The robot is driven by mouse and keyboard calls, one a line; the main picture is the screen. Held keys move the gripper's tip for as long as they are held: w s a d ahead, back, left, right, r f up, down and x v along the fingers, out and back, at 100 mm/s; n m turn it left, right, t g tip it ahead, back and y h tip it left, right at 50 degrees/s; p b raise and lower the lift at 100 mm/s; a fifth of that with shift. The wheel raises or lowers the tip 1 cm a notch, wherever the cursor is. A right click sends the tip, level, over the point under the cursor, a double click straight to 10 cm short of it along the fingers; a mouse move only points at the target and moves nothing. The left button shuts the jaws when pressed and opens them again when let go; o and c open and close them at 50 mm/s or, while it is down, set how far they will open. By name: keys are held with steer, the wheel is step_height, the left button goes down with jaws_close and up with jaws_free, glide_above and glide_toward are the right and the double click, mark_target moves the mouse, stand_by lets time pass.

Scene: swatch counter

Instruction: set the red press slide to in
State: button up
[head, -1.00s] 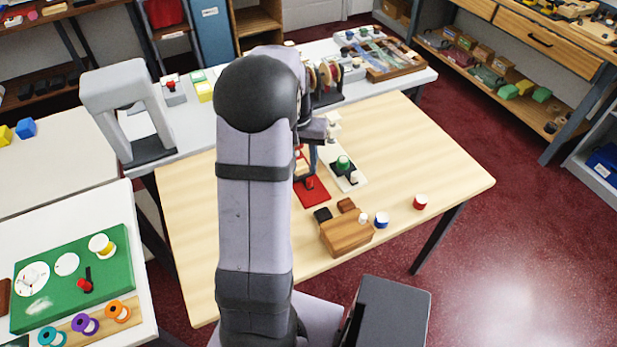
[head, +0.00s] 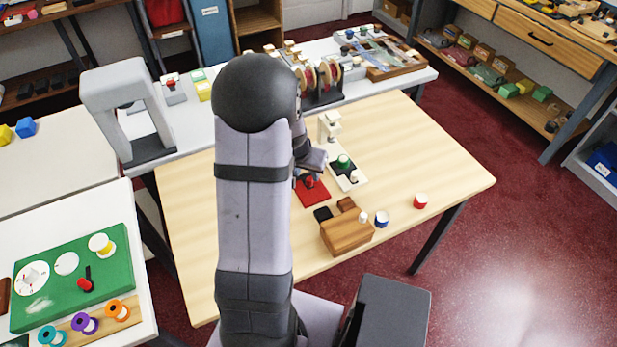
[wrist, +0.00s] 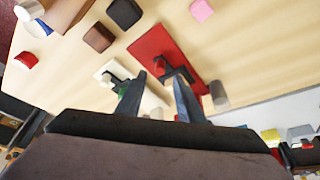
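The red press (head: 313,193) lies on the wooden table as a flat red plate, partly hidden by my arm. It also shows in the wrist view (wrist: 150,42), with a red knob (wrist: 160,63) on a dark slide piece. My gripper (wrist: 160,76) is open, its two fingers apart and empty, pointing toward the plate with the knob just beyond the fingertips. I cannot tell whether they touch it.
A white press (head: 348,177) with a green knob stands right beside the red one. A grey cylinder (wrist: 218,94) shows beside the red plate. The table's right side is clear.

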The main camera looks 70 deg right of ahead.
mark_target(309, 179)
steer(key=shift+b+x, duration=0.3)
steer(key=shift+x, duration=2.45)
steer(key=shift+c, duration=0.7)
